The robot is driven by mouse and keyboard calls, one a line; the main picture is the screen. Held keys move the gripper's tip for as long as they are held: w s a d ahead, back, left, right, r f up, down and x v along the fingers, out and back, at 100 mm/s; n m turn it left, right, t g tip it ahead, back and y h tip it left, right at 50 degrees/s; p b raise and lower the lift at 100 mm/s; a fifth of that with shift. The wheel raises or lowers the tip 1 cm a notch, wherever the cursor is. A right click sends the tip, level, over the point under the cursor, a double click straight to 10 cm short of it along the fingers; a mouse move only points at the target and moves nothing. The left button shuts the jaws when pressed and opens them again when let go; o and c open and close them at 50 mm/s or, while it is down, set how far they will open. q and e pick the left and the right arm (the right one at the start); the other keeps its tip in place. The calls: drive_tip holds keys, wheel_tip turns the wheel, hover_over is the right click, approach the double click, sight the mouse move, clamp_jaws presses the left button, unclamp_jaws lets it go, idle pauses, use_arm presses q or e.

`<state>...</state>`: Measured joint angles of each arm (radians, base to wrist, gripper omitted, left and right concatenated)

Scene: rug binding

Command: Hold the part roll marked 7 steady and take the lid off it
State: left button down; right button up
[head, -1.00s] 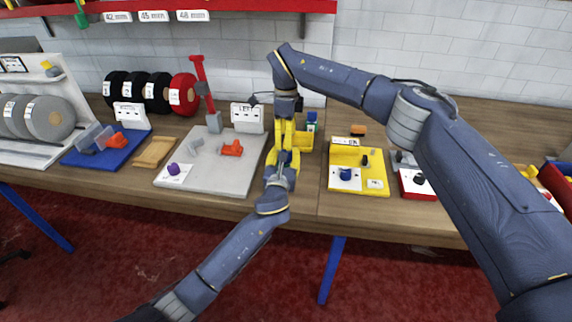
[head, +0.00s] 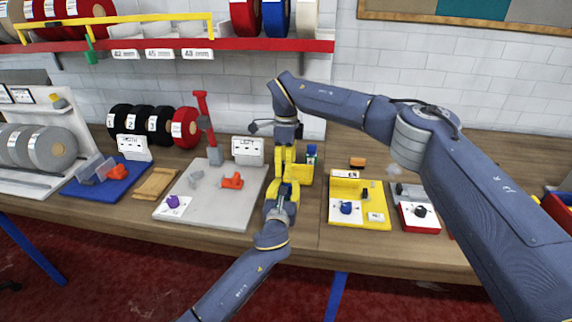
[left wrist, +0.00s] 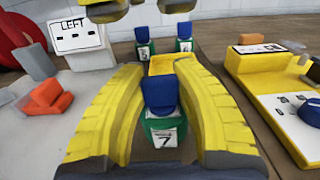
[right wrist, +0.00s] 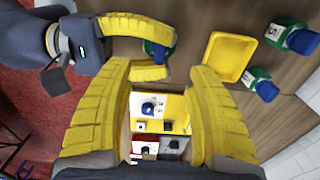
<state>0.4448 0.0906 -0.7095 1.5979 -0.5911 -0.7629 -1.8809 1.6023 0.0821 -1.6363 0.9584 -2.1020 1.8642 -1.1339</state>
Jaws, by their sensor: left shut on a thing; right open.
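The part roll marked 7 (left wrist: 163,136) is a small green container with a white label and a blue lid (left wrist: 160,95). It stands upright between the yellow fingers of my left gripper (head: 283,194), which is shut on its body. The lid is on the roll; it also shows in the right wrist view (right wrist: 153,49). My right gripper (right wrist: 163,72) is open and empty, pointing down above the roll and the left fingers. In the head view the two grippers hide the roll.
A yellow tray (right wrist: 231,57) sits just behind the roll. Two more green rolls with blue lids (right wrist: 262,88) (right wrist: 291,36) stand beyond it. A grey board (head: 208,207) marked LEFT lies to the left and a yellow board (head: 375,214) to the right.

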sight(286, 184)
use_arm(q)
drive_tip(key=shift+f, duration=0.1)
use_arm(e)
wheel_tip(286, 184, down, 10)
drive_tip(key=shift+f, duration=0.15)
idle(0.4)
drive_tip(key=shift+c, duration=0.2)
clamp_jaws()
use_arm(q)
drive_tip(key=shift+f, duration=0.1)
use_arm(e)
drive_tip(key=shift+o, duration=0.2)
unclamp_jaws()
use_arm(q)
drive_tip(key=shift+a, duration=0.1)
use_arm(e)
drive_tip(key=shift+r, duration=6.05)
use_arm(q)
drive_tip(key=c, duration=1)
unclamp_jaws()
